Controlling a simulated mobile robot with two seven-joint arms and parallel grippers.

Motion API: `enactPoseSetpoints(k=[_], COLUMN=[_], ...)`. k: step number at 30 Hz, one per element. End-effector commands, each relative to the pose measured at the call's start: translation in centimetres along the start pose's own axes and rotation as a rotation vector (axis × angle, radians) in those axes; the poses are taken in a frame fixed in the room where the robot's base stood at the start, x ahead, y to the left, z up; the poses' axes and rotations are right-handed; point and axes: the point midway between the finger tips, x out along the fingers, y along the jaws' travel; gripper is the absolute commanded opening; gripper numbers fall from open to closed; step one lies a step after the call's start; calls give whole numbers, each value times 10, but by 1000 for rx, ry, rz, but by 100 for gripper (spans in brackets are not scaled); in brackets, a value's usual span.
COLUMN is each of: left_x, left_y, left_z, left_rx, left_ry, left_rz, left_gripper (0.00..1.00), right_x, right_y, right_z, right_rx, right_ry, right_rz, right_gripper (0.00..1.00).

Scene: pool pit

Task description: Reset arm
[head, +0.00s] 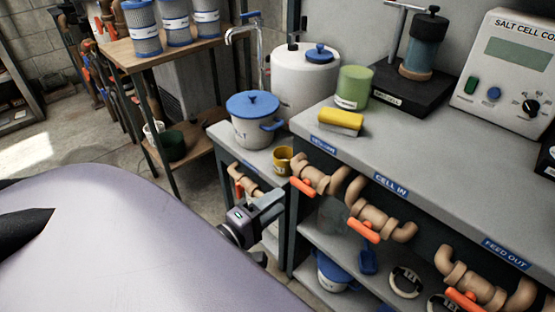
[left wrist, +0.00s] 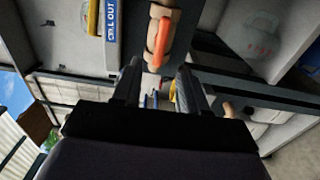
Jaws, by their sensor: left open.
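My left gripper (head: 268,203) is in the middle of the head view, in front of the bench and below the yellow mug (head: 283,160). It is open, and nothing shows between its fingers. In the left wrist view the two dark fingers (left wrist: 160,88) stand apart. An orange valve handle (left wrist: 161,42) on a tan pipe shows beyond them, with a blue label (left wrist: 111,20) to its left. My right gripper is in neither view.
The grey bench (head: 440,165) has tan pipes with orange handles along its front. On it are a yellow-topped block (head: 341,117), a green cup (head: 353,87) and a control box (head: 510,75). A blue-lidded pot (head: 254,122) stands left. Open floor (head: 60,150) lies far left.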

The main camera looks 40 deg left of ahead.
Motion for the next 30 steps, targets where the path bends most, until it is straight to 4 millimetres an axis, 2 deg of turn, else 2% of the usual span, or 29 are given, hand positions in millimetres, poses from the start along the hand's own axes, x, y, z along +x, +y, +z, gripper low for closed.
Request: enactPoseSetpoints(k=[14,17,20,27,30], left_x=[0,-2,-8,-41,-56], left_y=[0,0,-3,-26,-37], left_z=[0,7,25,87,104], left_rx=[3,48,187,816,1078], left_ry=[-1,-17,-65,-286,-386], left_rz=[-1,-15,-56,-219,-284], left_gripper=[43,43,43,43,43], right_x=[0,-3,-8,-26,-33], right_y=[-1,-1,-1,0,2], right_z=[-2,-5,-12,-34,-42], right_rx=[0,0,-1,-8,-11], right_ry=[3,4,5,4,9], right_rz=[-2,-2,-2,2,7], right_gripper=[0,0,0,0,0])
